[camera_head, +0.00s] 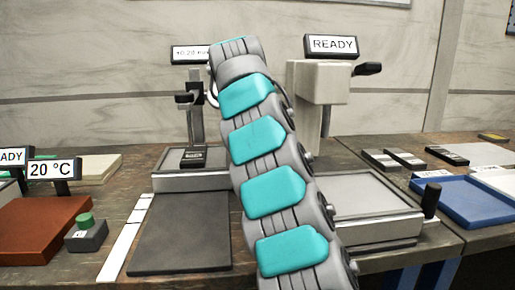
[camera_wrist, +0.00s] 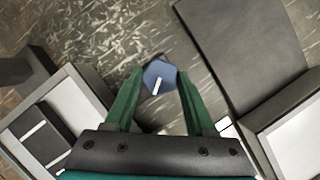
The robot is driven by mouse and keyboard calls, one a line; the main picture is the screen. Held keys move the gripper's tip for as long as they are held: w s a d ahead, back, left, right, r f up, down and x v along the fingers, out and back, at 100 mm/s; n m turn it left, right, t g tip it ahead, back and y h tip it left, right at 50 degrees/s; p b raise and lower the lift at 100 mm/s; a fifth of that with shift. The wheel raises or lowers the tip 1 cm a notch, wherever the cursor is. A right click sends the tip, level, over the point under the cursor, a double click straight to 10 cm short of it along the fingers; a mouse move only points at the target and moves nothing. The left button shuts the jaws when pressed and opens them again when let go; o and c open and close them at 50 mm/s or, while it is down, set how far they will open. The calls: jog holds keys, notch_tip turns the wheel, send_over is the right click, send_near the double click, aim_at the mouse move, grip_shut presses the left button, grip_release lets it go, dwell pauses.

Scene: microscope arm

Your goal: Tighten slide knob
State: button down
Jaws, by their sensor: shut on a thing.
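In the wrist view, a blue knob (camera_wrist: 156,69) with a white line on its face sits between the green fingers of my gripper (camera_wrist: 160,80). The fingers are shut on its two sides. Whatever the knob is attached to is hidden beneath it. In the head view, my arm fills the middle of the picture and hides the gripper and the knob. A stand with a grey column (camera_head: 195,122) and a small display (camera_head: 190,54) is just left of my arm.
A dark mat (camera_head: 180,240) lies in front of the stand. A cream press (camera_head: 320,85) marked READY is to the right. A blue tray (camera_head: 470,200) lies far right. A green button box (camera_head: 86,232) and a brown block (camera_head: 40,228) are left.

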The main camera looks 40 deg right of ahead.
jog(key=shift+c, duration=1.2)
grip_release()
jog(key=shift+r, duration=0.1)
